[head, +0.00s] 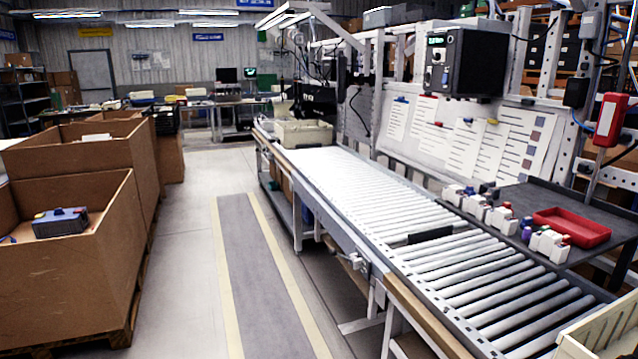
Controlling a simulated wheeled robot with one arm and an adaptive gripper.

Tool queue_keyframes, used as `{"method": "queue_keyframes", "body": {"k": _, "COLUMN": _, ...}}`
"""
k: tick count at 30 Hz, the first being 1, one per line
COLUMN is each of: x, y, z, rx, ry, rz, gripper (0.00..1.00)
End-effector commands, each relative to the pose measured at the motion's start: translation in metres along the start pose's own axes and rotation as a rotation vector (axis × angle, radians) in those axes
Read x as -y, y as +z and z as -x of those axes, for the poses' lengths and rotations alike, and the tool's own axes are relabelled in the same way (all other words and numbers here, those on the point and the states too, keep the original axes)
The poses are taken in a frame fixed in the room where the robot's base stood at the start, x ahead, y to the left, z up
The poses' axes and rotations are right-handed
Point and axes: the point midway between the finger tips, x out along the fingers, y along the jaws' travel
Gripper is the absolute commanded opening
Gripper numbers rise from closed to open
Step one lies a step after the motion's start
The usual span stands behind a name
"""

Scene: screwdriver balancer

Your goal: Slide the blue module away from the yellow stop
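My gripper is not in view. I cannot make out a clear blue module or a yellow stop on the roller conveyor (345,185). A grey block with a blue, red and yellow top (60,221) sits in the front cardboard bin (75,275) at the left; I cannot tell whether it is the module. A small blue-purple item (527,229) stands among white parts at the right edge of the conveyor.
A black bar (431,236) lies across the rollers. A red tray (572,228) sits on a dark shelf (545,197) at the right. A red device (610,119) is on the rack. A grey floor lane (255,280) with pale yellow edges runs clear beside the conveyor.

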Motion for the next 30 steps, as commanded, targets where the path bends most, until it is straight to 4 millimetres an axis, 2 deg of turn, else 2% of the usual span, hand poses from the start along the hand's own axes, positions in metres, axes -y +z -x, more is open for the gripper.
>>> {"method": "queue_keyframes", "body": {"k": 1, "x": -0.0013, "y": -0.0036, "z": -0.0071, "rx": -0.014, "ry": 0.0, "rz": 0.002, "gripper": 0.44}}
{"method": "queue_keyframes", "body": {"k": 30, "x": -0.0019, "y": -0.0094, "z": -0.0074, "rx": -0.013, "ry": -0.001, "rz": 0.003, "gripper": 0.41}}
